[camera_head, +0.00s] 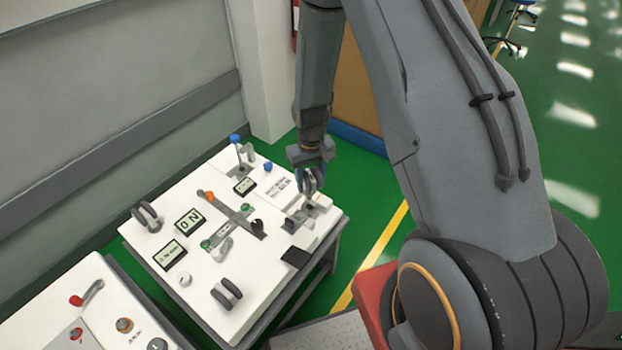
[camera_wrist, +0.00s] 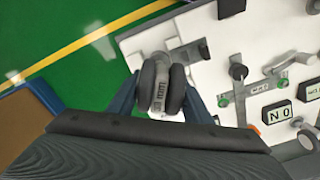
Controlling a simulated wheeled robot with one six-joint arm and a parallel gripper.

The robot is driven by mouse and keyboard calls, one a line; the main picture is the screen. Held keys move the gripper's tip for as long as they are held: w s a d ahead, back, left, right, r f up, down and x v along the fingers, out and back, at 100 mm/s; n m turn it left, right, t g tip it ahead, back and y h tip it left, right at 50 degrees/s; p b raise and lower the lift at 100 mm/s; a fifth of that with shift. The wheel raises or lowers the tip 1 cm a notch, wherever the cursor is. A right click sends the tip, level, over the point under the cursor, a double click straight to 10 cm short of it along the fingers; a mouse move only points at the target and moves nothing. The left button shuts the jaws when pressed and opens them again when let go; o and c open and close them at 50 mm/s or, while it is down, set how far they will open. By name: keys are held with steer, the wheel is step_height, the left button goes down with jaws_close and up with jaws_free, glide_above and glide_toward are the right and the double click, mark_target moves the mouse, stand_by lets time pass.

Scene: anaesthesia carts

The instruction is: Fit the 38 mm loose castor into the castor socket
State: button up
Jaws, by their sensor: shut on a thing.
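The loose castor (camera_wrist: 161,84) is a dark twin wheel with a pale grey middle marked in mm; the number is hard to read. My gripper (camera_wrist: 160,104) is shut on it, with one blue-grey finger on each side. In the head view my gripper (camera_head: 312,165) points down over the right part of the white cart top, and the castor (camera_head: 313,181) shows beneath it. A grey fixture (camera_head: 302,214), which looks like the castor socket, is just below the castor. In the wrist view this fixture (camera_wrist: 189,53) is partly hidden behind the castor. I cannot tell whether they touch.
The white top (camera_head: 190,272) also carries two dark twin wheels (camera_head: 147,215) (camera_head: 227,293), a crossed grey lever fixture (camera_head: 229,218), a blue-capped post (camera_head: 236,140) and label plates. A second panel (camera_head: 115,310) stands at lower left. Green floor lies beyond the right edge.

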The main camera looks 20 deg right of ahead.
mark_target(311, 197)
steer(key=shift+s, duration=0.1)
stand_by(0.4)
steer(key=shift+f+b, duration=2.2)
steer(key=shift+f, duration=1.85)
steer(key=o, duration=1.1)
steer(key=shift+o, duration=0.2)
steer(key=shift+r+b, duration=0.7)
steer(key=shift+r, duration=3.2)
